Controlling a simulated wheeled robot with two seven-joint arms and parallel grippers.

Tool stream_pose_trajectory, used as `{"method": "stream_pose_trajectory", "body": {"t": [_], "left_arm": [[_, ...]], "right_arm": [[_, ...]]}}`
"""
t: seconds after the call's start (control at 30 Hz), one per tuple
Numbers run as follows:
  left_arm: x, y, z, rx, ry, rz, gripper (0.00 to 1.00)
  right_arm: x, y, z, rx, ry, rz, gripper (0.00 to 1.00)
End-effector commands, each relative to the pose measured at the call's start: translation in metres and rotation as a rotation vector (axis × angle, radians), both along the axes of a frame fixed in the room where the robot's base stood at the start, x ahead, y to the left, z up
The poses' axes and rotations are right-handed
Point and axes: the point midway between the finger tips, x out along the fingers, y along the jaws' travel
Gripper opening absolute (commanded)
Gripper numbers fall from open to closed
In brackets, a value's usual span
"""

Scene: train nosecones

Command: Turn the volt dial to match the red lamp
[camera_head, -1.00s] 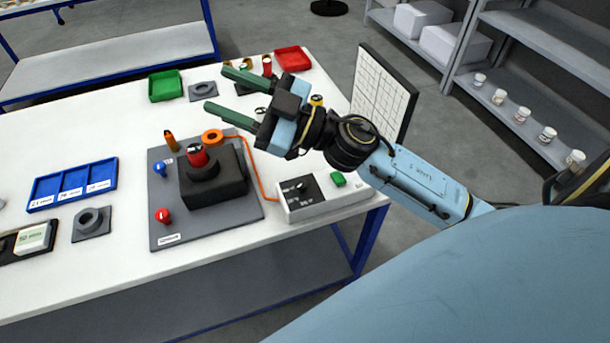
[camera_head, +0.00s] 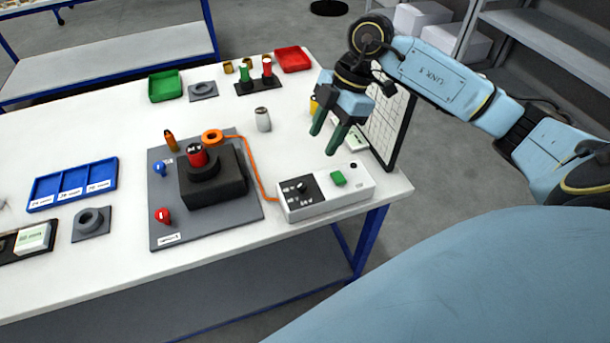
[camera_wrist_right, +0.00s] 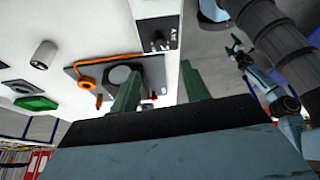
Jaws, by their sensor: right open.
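The volt dial (camera_head: 301,187) is a small dark knob on the black panel of a white control box (camera_head: 330,205) at the table's right front. It also shows in the right wrist view (camera_wrist_right: 157,42). A small red piece (camera_head: 163,215) and a red-topped cylinder (camera_head: 197,154) in a black block are on the grey plate; I cannot tell which is the red lamp, or whether either is lit. My right gripper (camera_head: 326,138) is open and empty, pointing down above and behind the box, apart from the dial.
A green button (camera_head: 338,179) sits beside the dial. An orange cable (camera_head: 262,182) runs from the plate to the box. A white gridded board (camera_head: 388,125) stands close right of my right gripper. A grey-white cylinder (camera_head: 263,120) stands left of it.

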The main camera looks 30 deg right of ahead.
Motion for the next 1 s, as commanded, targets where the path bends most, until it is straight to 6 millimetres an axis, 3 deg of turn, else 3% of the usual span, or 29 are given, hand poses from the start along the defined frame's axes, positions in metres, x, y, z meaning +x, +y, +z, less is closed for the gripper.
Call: {"method": "stream_pose_trajectory", "body": {"t": [0.3, 0.5, 0.7, 1.0], "left_arm": [[0.000, 0.000, -0.002, 0.000, -0.001, 0.000, 0.90], [0.000, 0.000, -0.003, 0.000, -0.001, -0.001, 0.90], [0.001, 0.000, -0.004, 0.000, -0.001, -0.001, 0.90], [0.001, -0.001, -0.004, -0.001, -0.001, -0.001, 0.90]], "right_arm": [[0.001, 0.027, -0.063, 0.006, 0.003, 0.004, 0.46], [0.003, 0.040, -0.093, 0.007, 0.001, 0.004, 0.46], [0.004, 0.046, -0.107, 0.006, -0.001, 0.004, 0.46], [0.004, 0.046, -0.109, 0.005, -0.002, 0.004, 0.46]]}}
